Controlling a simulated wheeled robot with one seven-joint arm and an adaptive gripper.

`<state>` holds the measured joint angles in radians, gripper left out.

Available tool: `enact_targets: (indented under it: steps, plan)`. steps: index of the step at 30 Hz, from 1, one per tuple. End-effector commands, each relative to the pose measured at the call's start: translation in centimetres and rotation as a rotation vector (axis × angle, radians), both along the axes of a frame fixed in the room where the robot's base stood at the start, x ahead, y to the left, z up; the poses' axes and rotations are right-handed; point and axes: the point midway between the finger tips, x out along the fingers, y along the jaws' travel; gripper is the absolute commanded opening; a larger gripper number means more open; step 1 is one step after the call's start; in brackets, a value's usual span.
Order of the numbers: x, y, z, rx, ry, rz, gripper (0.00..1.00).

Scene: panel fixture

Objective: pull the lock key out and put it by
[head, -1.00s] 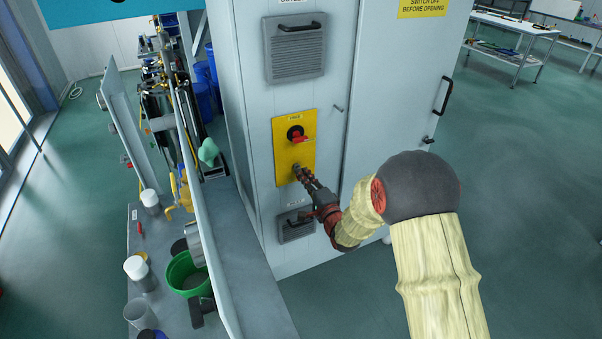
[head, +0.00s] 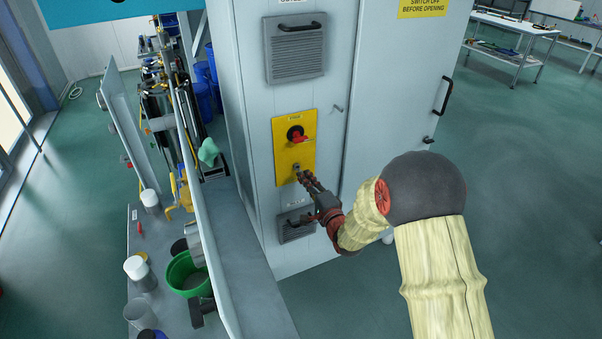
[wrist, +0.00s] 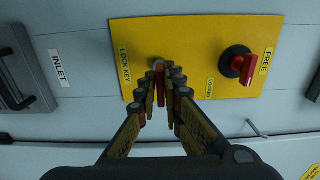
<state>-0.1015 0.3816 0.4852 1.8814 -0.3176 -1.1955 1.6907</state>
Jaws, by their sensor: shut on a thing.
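The yellow lock panel (head: 284,150) is on the front of the grey cabinet. It carries a red rotary handle (head: 299,136) and, below that, the round lock (head: 296,168). In the wrist view the lock (wrist: 158,63) is beside the LOCK KEY label (wrist: 125,66). My gripper (head: 303,174) is just in front of the lock. In the wrist view its fingers (wrist: 164,80) are shut on the red lock key (wrist: 160,98), partly hidden between them. I cannot tell whether the key's tip is still inside the lock. The red handle (wrist: 249,68) points at FREE.
Vented grilles sit above (head: 295,47) and below (head: 296,226) the panel. A small hook (head: 338,108) sticks out to its right. A bench (head: 248,290) with a green bucket (head: 186,272) stands at left.

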Motion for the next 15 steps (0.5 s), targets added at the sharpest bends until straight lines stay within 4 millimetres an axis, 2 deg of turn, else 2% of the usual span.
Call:
enact_targets:
  steps: [8,15]
  plan:
    - [-0.3,-0.2,0.0,0.0,0.0,0.0,0.0]
    - [-1.8,-0.8,0.0,0.0,0.0,-0.001,0.0]
